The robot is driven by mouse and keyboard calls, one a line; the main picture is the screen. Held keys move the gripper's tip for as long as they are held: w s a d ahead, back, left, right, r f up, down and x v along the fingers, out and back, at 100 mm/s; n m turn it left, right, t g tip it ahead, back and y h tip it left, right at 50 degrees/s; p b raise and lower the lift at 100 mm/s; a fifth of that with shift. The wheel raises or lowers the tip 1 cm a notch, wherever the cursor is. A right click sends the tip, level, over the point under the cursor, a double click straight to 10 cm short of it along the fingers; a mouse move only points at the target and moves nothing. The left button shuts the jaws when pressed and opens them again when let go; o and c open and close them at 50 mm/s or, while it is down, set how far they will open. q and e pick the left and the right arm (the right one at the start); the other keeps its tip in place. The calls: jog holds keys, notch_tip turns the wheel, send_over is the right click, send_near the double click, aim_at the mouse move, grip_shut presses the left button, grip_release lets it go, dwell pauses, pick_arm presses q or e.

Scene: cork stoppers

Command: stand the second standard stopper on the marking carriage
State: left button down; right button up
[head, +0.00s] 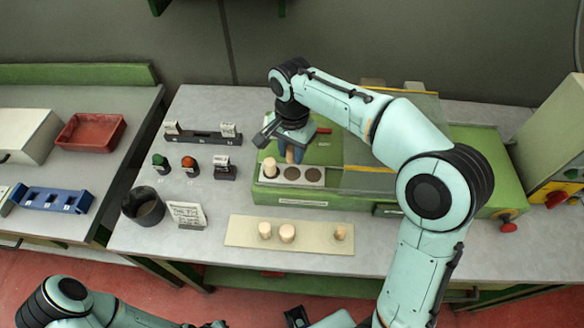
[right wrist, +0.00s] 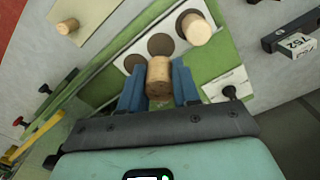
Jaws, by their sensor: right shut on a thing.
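My right gripper (head: 289,153) is shut on a cork stopper (right wrist: 158,77) and holds it upright between blue fingers, above or near the middle well of the marking carriage (head: 302,183). Whether its foot touches the carriage cannot be told. The pale carriage plate also shows in the right wrist view (right wrist: 120,63). Another stopper (head: 270,168) stands in the carriage's left well; it is in the right wrist view too (right wrist: 195,28). The right well (head: 313,175) is empty.
A beige mat (head: 240,239) in front bears three stoppers: two near its left half (head: 265,230) (head: 287,233) and one at its right (head: 340,233). A dark cup (head: 143,207) and a sign card (head: 187,214) stand left. The green machine (head: 460,160) stands right of the carriage.

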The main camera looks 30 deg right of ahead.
aim_at(292, 174)
pick_arm(q)
jog(key=shift+s+f+b, duration=0.35)
jog(key=shift+f, duration=0.15)
pick_arm(e)
jog(key=shift+f, duration=3.05)
jog(key=shift+w, duration=0.1)
jog(key=shift+f, duration=0.2)
jog(key=o, duration=0.7)
pick_arm(q)
jog(key=shift+f, duration=0.1)
